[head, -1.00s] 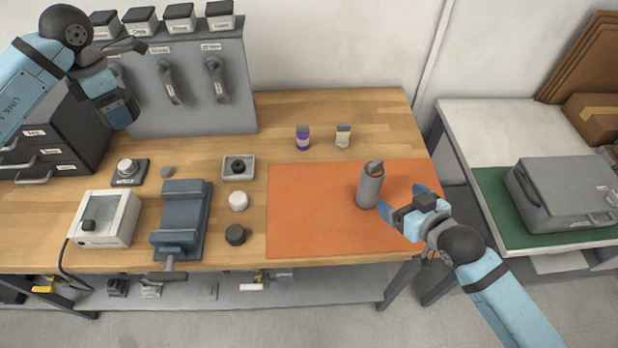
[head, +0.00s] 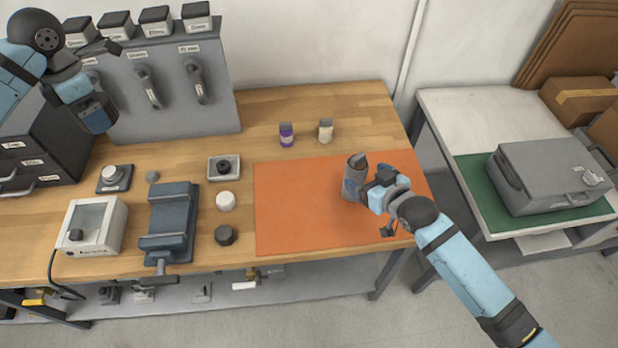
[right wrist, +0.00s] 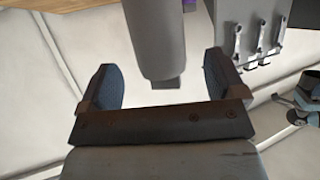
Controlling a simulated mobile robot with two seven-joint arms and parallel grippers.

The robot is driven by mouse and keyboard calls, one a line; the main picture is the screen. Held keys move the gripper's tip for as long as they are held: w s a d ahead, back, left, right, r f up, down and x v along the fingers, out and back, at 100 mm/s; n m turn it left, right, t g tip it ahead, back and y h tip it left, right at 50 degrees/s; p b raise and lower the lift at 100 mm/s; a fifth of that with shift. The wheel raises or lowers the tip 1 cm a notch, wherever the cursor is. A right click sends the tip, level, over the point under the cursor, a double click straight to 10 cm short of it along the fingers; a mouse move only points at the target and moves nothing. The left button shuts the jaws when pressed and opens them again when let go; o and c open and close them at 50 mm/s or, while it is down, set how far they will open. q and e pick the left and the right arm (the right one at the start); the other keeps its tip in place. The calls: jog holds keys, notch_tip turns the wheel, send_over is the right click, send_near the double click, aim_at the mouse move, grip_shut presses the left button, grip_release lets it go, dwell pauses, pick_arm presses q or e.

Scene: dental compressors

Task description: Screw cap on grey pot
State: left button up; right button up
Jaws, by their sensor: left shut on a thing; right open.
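The grey pot (head: 353,168) is a tall grey cylinder standing on the orange mat (head: 290,215), with a darker slanted piece at its top. My right gripper (head: 357,188) is open with its blue fingers at the pot's side. In the right wrist view the grey cylinder (right wrist: 157,38) shows between the two spread fingers (right wrist: 163,80), not clamped. A white round cap (head: 225,201) and a dark round cap (head: 225,235) lie left of the mat. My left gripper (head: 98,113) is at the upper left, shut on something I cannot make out.
A purple-labelled bottle (head: 286,134) and a pale bottle (head: 325,131) stand behind the mat. A vise (head: 170,222), a white box (head: 93,228) and a small tray (head: 212,174) are on the left. A grey case (head: 550,180) is on the right table. The mat's left part is clear.

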pick_arm(q)
jog(key=shift+r, duration=0.1)
pick_arm(e)
jog(key=shift+w+a, duration=0.1)
jog(key=shift+w, duration=0.15)
pick_arm(q)
jog(key=shift+r+p, duration=0.5)
jog(key=shift+p, duration=0.1)
pick_arm(e)
jog(key=x, duration=0.4)
jog(key=shift+w+a+f, duration=0.1)
jog(key=shift+w+a, duration=0.05)
jog(key=shift+w, duration=0.15)
jog(key=c, duration=1.5)
pick_arm(q)
jog(key=shift+f+b, duration=0.65)
pick_arm(e)
notch_tip(320, 180, up, 20)
